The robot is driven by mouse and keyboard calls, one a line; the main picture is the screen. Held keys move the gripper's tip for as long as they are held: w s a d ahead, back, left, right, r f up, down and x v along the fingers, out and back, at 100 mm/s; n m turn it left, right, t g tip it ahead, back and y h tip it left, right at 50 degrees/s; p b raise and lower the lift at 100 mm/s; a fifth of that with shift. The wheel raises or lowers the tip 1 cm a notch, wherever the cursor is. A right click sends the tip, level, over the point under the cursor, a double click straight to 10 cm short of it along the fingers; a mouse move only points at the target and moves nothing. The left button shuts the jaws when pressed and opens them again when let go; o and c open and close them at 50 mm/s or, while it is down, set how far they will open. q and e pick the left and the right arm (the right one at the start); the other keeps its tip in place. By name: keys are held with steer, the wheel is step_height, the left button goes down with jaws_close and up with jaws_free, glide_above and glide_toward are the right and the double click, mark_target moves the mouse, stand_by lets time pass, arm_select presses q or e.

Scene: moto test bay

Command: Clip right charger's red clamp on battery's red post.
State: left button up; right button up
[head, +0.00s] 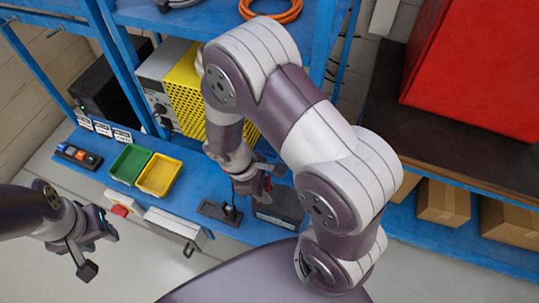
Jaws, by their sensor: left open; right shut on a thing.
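My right gripper (255,187) is shut on a small red piece (267,184), which looks like the red clamp. It is over the blue bench, beside a dark grey box (284,206) that looks like the battery. My arm hides part of this box, and I cannot make out its red post or whether the clamp touches it. The right charger (190,88), with a grey front and yellow perforated side, stands on the bench behind my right forearm, partly hidden. My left gripper (98,253) is open and empty, in front of the bench at lower left.
A black unit (104,92) stands left of the charger. Green (130,164) and yellow (159,175) trays, a switch strip (79,156) and a small black stand (219,212) are on the bench. A red cabinet (480,70) and cardboard boxes (443,203) are at right.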

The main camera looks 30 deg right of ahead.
arm_select(q)
step_height(320, 180, up, 4)
steer(key=shift+f+p, duration=0.25)
steer(key=shift+p, duration=0.6)
arm_select(e)
steer(key=w+d+r+m+y, duration=0.1)
steer(key=w+d+r+m, duration=0.1)
steer(key=w+d, duration=0.1)
steer(key=shift+w+d+r+m+g, duration=0.15)
steer(key=shift+w+d+m+g, duration=0.2)
steer(key=shift+w, duration=0.3)
arm_select(q)
steer(key=shift+a, duration=0.1)
arm_select(e)
steer(key=shift+a, duration=0.15)
step_height(320, 180, down, 6)
steer(key=b, duration=0.5)
arm_select(q)
step_height(320, 180, down, 6)
steer(key=shift+w+r, duration=0.15)
steer(key=shift+r, duration=0.1)
steer(key=shift+r+p, duration=0.35)
steer(key=shift+r, duration=0.25)
arm_select(e)
steer(key=shift+r, duration=0.1)
arm_select(q)
steer(key=shift+f+b, duration=0.45)
arm_select(e)
steer(key=shift+f, duration=0.65)
